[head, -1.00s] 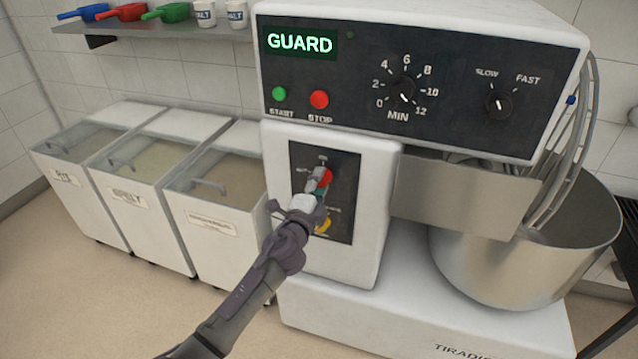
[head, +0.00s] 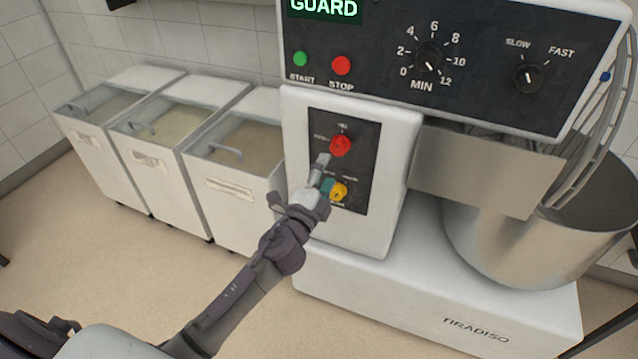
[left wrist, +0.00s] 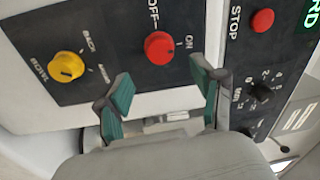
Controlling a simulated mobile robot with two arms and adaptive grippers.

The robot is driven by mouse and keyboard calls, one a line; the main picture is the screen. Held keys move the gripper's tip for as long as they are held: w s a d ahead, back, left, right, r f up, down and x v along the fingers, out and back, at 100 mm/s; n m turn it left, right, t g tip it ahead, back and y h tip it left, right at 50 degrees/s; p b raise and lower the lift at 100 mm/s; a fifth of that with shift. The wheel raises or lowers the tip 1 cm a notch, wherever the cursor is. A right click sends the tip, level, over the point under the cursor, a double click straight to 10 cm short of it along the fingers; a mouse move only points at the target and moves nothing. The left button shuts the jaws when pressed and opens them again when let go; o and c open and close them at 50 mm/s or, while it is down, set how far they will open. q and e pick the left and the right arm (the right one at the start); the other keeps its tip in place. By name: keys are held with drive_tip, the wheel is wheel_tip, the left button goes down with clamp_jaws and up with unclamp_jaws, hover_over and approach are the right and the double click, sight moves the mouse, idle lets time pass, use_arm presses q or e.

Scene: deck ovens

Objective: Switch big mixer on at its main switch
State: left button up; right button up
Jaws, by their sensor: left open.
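The big mixer (head: 350,245) stands at the right in the head view. Its main switch, a red round knob (head: 340,145), is at the top of the dark lower panel. In the left wrist view the red knob (left wrist: 158,47) has OFF and ON labels beside it; I cannot tell surely which one it points to. My left gripper (head: 322,172) is open and empty, in front of the panel, left of and below the knob in the head view. In the left wrist view its fingers (left wrist: 161,95) lie either side of the knob's line, with the knob beyond them. My right gripper is out of view.
A yellow knob (head: 338,191) sits below the red one, close to my gripper. Above are the green start button (head: 300,59), red stop button (head: 341,65) and lit GUARD display (head: 324,8). White ingredient bins (head: 232,180) stand left. A steel bowl (head: 520,250) is right.

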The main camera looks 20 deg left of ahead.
use_arm(q)
drive_tip(key=s, duration=0.4)
drive_tip(key=shift+a+f, duration=0.1)
drive_tip(key=shift+f, duration=0.1)
drive_tip(key=s+a+f+n+g+p, duration=0.1)
drive_tip(key=s+f+n+g, duration=0.15)
drive_tip(key=f, duration=0.85)
drive_tip(key=s+a+f+n+g+p, duration=0.1)
drive_tip(key=s+f+n+g, duration=0.15)
drive_tip(key=f, duration=0.85)
drive_tip(key=s+a+f+n+g+p, duration=0.1)
drive_tip(key=s+f+n+g, duration=0.3)
drive_tip(key=s+f, duration=0.95)
drive_tip(key=s+f+n+g, duration=0.1)
drive_tip(key=s+f+g, duration=0.2)
drive_tip(key=s, duration=0.7)
drive_tip(key=s+f+n+g+p, duration=0.1)
drive_tip(key=s+f+n+g, duration=0.1)
drive_tip(key=s+f, duration=0.5)
drive_tip(key=s+f+n+g+p, duration=0.1)
drive_tip(key=s+f, duration=0.4)
drive_tip(key=s, duration=0.8)
drive_tip(key=n+g, duration=0.1)
drive_tip(key=g, duration=0.1)
drive_tip(key=shift+a+f+g+y, duration=0.15)
drive_tip(key=shift+f+g+y, duration=0.15)
drive_tip(key=shift+g, duration=0.1)
